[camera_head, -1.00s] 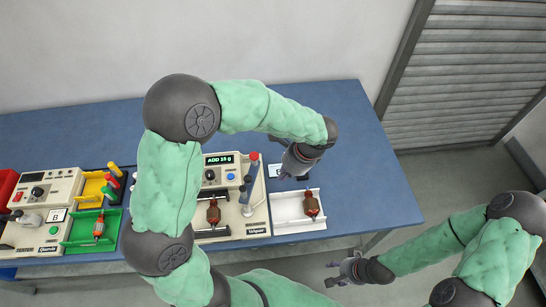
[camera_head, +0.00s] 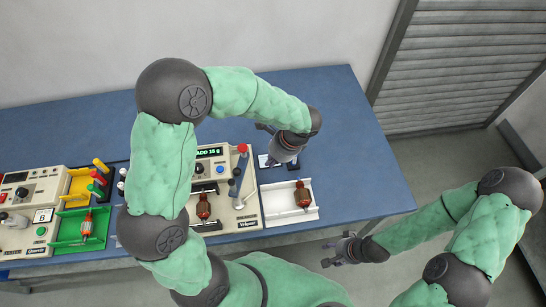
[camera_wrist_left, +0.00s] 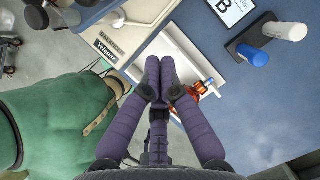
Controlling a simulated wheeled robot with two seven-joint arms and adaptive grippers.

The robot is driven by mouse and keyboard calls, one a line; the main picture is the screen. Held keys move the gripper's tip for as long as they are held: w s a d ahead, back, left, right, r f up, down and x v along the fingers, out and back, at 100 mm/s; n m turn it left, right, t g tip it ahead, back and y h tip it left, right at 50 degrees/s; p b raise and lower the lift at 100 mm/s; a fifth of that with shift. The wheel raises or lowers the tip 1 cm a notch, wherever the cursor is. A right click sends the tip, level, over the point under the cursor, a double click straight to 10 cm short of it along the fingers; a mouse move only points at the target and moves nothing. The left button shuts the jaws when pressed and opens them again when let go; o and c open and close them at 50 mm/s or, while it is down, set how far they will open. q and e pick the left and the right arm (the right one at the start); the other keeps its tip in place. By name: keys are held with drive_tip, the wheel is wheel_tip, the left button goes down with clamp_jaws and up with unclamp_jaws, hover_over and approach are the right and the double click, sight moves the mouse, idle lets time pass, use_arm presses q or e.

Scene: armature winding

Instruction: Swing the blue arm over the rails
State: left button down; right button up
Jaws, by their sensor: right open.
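The blue arm (camera_head: 238,176) stands at the right side of the cream machine (camera_head: 247,215), with a red knob at its upper end. It lies to the right of the dark rails (camera_head: 206,226) and the red-brown armature (camera_head: 203,207) there. My left gripper (camera_head: 268,146) is to the right of the blue arm and apart from it. In the left wrist view its fingertips (camera_wrist_left: 160,65) are together, with nothing seen between them. My right gripper (camera_head: 333,251) is open and empty, off the table's front edge. My left arm hides the machine's left part.
A white tray (camera_head: 268,207) with another armature (camera_head: 302,195) stands right of the machine. A dark block with white and blue cylinders (camera_wrist_left: 253,55) sits near a card marked B (camera_wrist_left: 232,10). A green tray (camera_head: 68,232) and second machine (camera_head: 50,184) are left. The table's right end is clear.

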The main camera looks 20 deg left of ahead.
sight(238, 169)
use_arm(q)
drive_tip(key=s+a+f+b, duration=0.1)
drive_tip(key=a+f, duration=0.4)
drive_tip(key=a, duration=0.1)
idle(0.6)
drive_tip(key=shift+a+n, duration=0.25)
drive_tip(key=shift+n, duration=0.05)
